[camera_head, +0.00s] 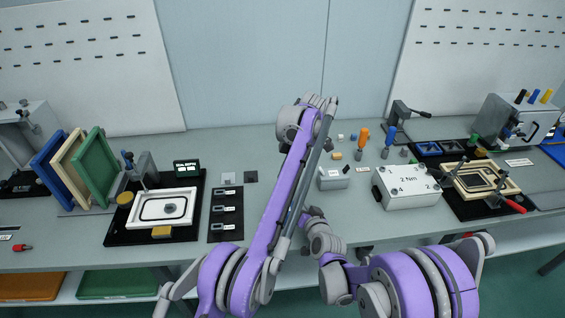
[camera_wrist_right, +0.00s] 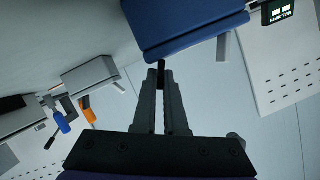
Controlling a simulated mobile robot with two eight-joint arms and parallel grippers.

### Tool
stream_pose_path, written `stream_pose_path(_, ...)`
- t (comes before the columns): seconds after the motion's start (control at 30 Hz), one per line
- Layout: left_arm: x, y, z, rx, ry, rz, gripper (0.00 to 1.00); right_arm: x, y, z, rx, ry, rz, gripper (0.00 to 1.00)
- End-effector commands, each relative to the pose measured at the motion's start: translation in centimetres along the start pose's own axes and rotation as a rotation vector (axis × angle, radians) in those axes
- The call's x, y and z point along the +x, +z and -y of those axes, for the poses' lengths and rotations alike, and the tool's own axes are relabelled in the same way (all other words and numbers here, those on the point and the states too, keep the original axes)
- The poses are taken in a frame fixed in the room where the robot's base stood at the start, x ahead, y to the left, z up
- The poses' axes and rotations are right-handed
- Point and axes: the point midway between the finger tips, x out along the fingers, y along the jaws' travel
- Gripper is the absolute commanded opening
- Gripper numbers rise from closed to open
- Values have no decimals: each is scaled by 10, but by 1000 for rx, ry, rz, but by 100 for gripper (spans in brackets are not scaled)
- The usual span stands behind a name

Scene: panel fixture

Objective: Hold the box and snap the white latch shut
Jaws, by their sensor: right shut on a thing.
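My right gripper (camera_wrist_right: 162,78) shows in the right wrist view, its fingers close together on a small dark piece (camera_wrist_right: 162,68). This piece is right at the edge of a blue box-like body (camera_wrist_right: 195,28) that fills the top middle. I cannot tell if the piece is part of that body. A pale tab (camera_wrist_right: 222,48) stands out from the body's edge, to the right of the fingertips. I cannot tell if it is the white latch. In the head view my purple arm hides this area, and neither gripper's fingers can be made out.
A grey box (camera_head: 335,182) stands right of my arm, with a blue-handled tool (camera_head: 389,136) and an orange-handled tool (camera_head: 363,136) behind it. A white "2 Nm" box (camera_head: 408,188) is further right. A white frame (camera_head: 162,209) on a black mat and coloured panels (camera_head: 95,160) are left.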

Motion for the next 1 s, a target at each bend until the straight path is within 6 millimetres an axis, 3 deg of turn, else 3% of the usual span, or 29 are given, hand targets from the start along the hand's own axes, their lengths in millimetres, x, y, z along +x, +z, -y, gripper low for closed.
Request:
stream_pose_path(0.03,0,0,0,0,0,0,0,0,0,0,0,0,1,13)
stream_pose_path(0.2,0,0,0,0,0,0,0,0,0,0,0,0,1,44)
stream_pose_path(0.6,0,0,0,0,0,0,0,-7,0,0,0,0,0,44)
stream_pose_path(1.0,0,0,0,0,0,0,0,-86,0,0,1,0,0,44)
